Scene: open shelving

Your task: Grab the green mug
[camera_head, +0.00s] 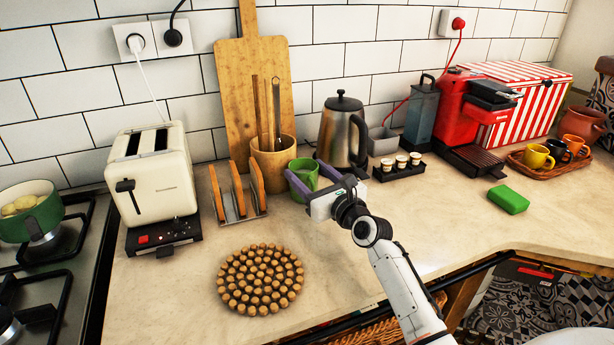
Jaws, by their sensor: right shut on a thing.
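The green mug (302,172) stands on the counter in front of the wooden utensil holder, left of the kettle. My right gripper (309,186) reaches it from the front right, with its purple fingers around the mug, and is shut on it. The mug's lower right part is hidden behind the gripper. The mug looks upright; whether it touches the counter is hard to tell. My left gripper is not in view.
A toast rack (238,196) stands close left of the mug, the utensil holder (273,160) behind it, and a steel kettle (342,130) to the right. A cork trivet (260,280) lies in front. The counter right of my arm is mostly clear, with a green sponge (508,199).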

